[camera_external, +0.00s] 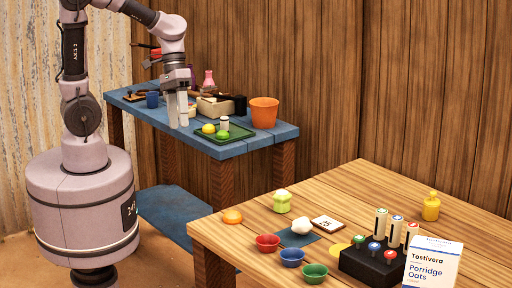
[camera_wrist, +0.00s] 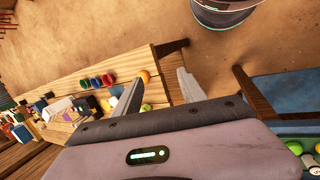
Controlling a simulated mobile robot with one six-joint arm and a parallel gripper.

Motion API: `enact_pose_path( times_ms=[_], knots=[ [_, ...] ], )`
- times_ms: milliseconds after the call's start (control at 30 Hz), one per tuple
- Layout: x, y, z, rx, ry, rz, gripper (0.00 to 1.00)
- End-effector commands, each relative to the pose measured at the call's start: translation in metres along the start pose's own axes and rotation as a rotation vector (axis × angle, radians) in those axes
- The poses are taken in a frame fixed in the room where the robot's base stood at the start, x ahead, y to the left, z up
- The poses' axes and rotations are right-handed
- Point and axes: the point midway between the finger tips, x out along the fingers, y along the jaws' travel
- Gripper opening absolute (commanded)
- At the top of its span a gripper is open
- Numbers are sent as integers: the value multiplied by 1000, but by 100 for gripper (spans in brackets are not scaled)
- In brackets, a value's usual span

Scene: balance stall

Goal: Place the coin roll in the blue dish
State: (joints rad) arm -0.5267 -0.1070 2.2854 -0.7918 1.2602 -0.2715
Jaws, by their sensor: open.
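The blue dish (camera_external: 292,257) stands on the wooden table between a red dish (camera_external: 268,243) and a green dish (camera_external: 315,273); these bowls also show small in the wrist view, the blue one (camera_wrist: 95,82) in the middle. A small white cylinder (camera_external: 224,123), which may be the coin roll, stands on a green tray (camera_external: 240,133) on the blue table. Similar pale cylinders (camera_external: 380,222) stand in a black block; I cannot tell for sure which is the coin roll. My gripper (camera_external: 178,124) is open and empty, pointing down left of the tray.
Yellow and green balls (camera_external: 208,129) share the tray. An orange bucket (camera_external: 264,112), a blue cup (camera_external: 152,99) and boxes crowd the blue table. The wooden table holds an orange ball (camera_external: 232,215), a white lump, a card, a yellow bottle (camera_external: 431,207) and an oats box (camera_external: 433,262).

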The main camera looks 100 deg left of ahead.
Motion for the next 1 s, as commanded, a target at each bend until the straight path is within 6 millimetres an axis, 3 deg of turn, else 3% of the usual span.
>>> enact_pose_path(
  times_ms=[33,100,200,300,767,867,1000],
  knots=[
    [-12,4,25,264,98,-120,48],
    [-25,0,44,595,219,-270,48],
    [-42,0,53,929,368,-406,48],
    [-53,3,56,1096,452,-471,52],
    [-56,1,53,1131,455,-506,52],
    [-55,-20,33,1113,312,-635,52],
    [-65,-81,-25,1069,-85,-993,52]
  ],
)
